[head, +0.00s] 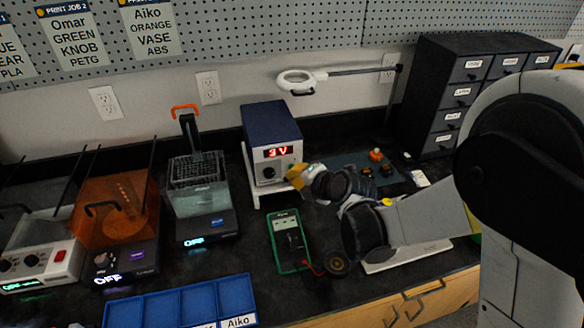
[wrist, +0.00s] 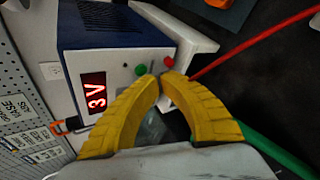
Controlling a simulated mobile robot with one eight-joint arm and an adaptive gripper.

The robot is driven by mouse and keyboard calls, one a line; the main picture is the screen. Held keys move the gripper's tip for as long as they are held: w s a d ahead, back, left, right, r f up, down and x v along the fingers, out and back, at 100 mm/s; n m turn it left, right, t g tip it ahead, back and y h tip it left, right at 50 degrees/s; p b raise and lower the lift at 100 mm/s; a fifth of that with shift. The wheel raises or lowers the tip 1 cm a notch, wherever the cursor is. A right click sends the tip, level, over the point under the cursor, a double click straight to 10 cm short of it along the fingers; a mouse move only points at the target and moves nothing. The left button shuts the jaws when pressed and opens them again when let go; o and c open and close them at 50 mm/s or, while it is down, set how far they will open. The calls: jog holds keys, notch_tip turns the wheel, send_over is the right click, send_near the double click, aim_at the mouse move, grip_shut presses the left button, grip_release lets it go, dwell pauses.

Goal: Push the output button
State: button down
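The power supply (head: 270,125) has a dark blue case and a white front, and stands on a white stand. Its red display reads 3 V, also in the wrist view (wrist: 95,92). In the wrist view its front has a round green piece (wrist: 140,70) and a round red piece (wrist: 169,61), with a small dark piece near them. I cannot read which is the output button. My gripper (wrist: 161,76) has its yellow fingertips together, with nothing seen between them. The tips are in front of the panel close to these pieces; contact cannot be told. In the head view my gripper (head: 294,177) is at the panel's lower right.
A green multimeter (head: 289,242) lies in front of the supply. A resin-type machine (head: 200,190) and an orange-covered one (head: 115,215) stand left. A blue tray (head: 185,302) is at the front. Black drawers (head: 440,135) stand behind right. A red cable (wrist: 255,42) runs beside my gripper.

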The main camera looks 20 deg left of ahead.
jog(key=shift+w, duration=0.1)
dwell(0.3)
jog(key=shift+w+a, duration=0.25)
jog(key=shift+w, duration=0.05)
jog(key=shift+w+a, duration=0.1)
jog(key=shift+w, duration=0.05)
dwell(0.5)
jog(key=shift+s+d+b, duration=0.3)
jog(key=shift+s+d, duration=0.05)
jog(key=shift+s, duration=0.2)
jog(key=s+d, duration=0.2)
jog(key=s, duration=0.1)
jog(key=s+d, duration=0.1)
jog(key=s, duration=0.1)
jog(key=shift+b, duration=0.35)
dwell(0.4)
